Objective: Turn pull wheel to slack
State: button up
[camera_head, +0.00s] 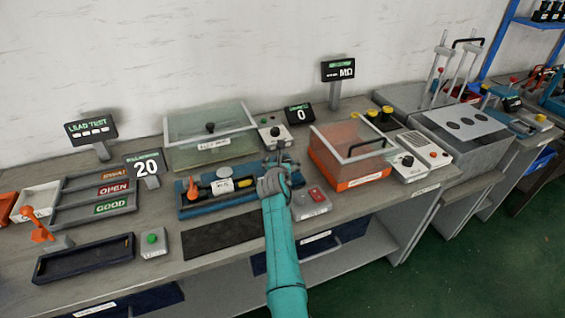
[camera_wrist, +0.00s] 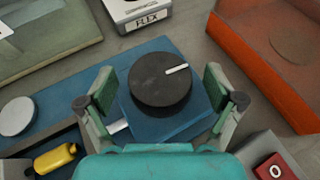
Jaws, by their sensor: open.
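A black round wheel (camera_wrist: 158,86) with a white pointer mark sits on the blue base of a fixture (camera_wrist: 60,84) in the wrist view. The mark points right and slightly up. No label for slack is readable beside it. My gripper (camera_wrist: 160,75) is open, with one finger to the left of the wheel and one to the right, both apart from it. In the head view my gripper (camera_head: 279,165) is over the right end of the blue fixture (camera_head: 205,208), and the wheel is hidden behind it.
An orange-based clear box (camera_head: 350,172) stands close on the right. A box labelled FLEX (camera_wrist: 145,14) is behind the wheel. An orange lever (camera_head: 191,191) stands on the fixture's left part.

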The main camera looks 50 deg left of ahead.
jog(key=shift+w+a+f, duration=0.15)
jog(key=shift+w+a, duration=0.05)
jog(key=shift+w, duration=0.1)
jog(key=c, duration=1.1)
jog(key=shift+c, duration=0.2)
jog(key=shift+f+n+g, duration=0.1)
jog(key=shift+n+g, duration=0.2)
jog(key=shift+n+g+y, duration=0.4)
jog(key=shift+n+y, duration=0.1)
jog(key=shift+y, duration=0.1)
jog(key=o, duration=1.1)
jog(key=shift+o, duration=0.2)
jog(key=shift+m+t+h, duration=0.6)
jog(key=shift+m+h, duration=0.1)
